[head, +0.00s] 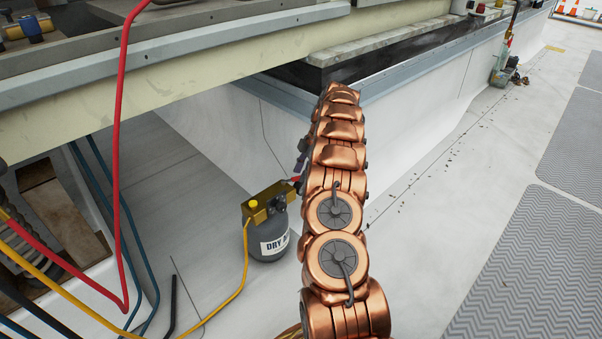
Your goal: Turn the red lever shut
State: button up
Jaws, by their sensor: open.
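A grey cylinder (265,234) with a white label starting "DRY" stands upright on the pale roof, left of my copper arm. A brass valve block (268,203) with a yellow knob sits on top of it. The red lever (295,180) shows as a small red tip at the valve's right end, beside my arm; the rest is hidden behind the arm. My gripper (301,162) is mostly hidden behind my arm; only a small dark part shows, just above the red lever. Its fingertips cannot be made out, nor whether it touches the lever.
A yellow hose (243,270) runs from the valve to the lower left. A red hose (118,150) and blue hoses (120,215) hang at left. A pale beam (180,75) overhangs the cylinder from above. Grey ridged mats (530,260) lie on open floor at right.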

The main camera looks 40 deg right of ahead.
jog(key=w+v, duration=0.1)
jog(key=v, duration=0.6)
jog(key=shift+s, duration=0.45)
